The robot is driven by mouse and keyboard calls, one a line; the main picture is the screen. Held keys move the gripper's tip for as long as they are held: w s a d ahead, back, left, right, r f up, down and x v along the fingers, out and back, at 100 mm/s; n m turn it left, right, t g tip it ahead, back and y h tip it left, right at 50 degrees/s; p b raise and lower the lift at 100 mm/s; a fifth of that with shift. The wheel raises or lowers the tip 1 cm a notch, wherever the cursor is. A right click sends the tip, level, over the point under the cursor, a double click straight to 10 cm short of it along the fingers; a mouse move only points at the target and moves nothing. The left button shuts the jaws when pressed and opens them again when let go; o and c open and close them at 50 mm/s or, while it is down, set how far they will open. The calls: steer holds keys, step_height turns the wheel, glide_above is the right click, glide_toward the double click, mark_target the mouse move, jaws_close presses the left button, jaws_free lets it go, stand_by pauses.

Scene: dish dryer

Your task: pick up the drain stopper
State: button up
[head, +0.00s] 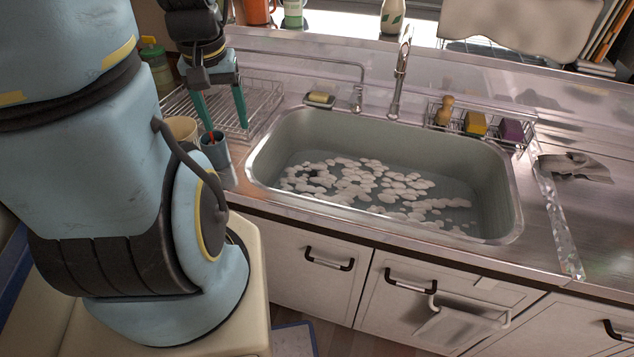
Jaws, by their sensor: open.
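I cannot make out a drain stopper for certain. The metal sink (480,166) holds water with patches of white foam (385,185) over its floor, which hide much of the bottom. A small dark patch shows among the foam at the left, too small to identify. My gripper (225,127) is at the upper left, outside the sink, with its two green fingers apart and pointing down. It appears empty, over or in front of the wire dish rack and close to a grey cup.
The wire dish rack (262,92), grey cup (217,155) and beige cup (183,128) stand left of the sink. The faucet (401,75) rises behind it. A wire caddy with a brush (444,110) and sponges (475,123) sits at its back right. A cloth (575,166) lies right.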

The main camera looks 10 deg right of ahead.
step_height(320, 180, down, 16)
steer(key=w+t+b, duration=0.1)
steer(key=w+b, duration=0.1)
steer(key=b, duration=1.4)
steer(key=w+d+f+n+t, duration=0.1)
steer(key=w+d+n+t, duration=0.15)
steer(key=w+d, duration=0.85)
steer(key=w+d+f+n+t, duration=0.2)
steer(key=w+d+t, duration=0.2)
steer(key=w+d, duration=0.7)
steer(key=n+g+y, duration=0.1)
steer(key=n+y, duration=0.6)
steer(key=y, duration=0.3)
glide_toward(315, 173)
steer(key=shift+a+r, duration=0.1)
steer(key=shift+a, duration=0.2)
steer(key=p+x, duration=0.1)
steer(key=x, duration=0.4)
steer(key=p+x, duration=0.2)
steer(key=x, duration=0.3)
steer(key=shift+w+d+f, duration=0.1)
steer(key=shift+w+f, duration=0.2)
jaws_close()
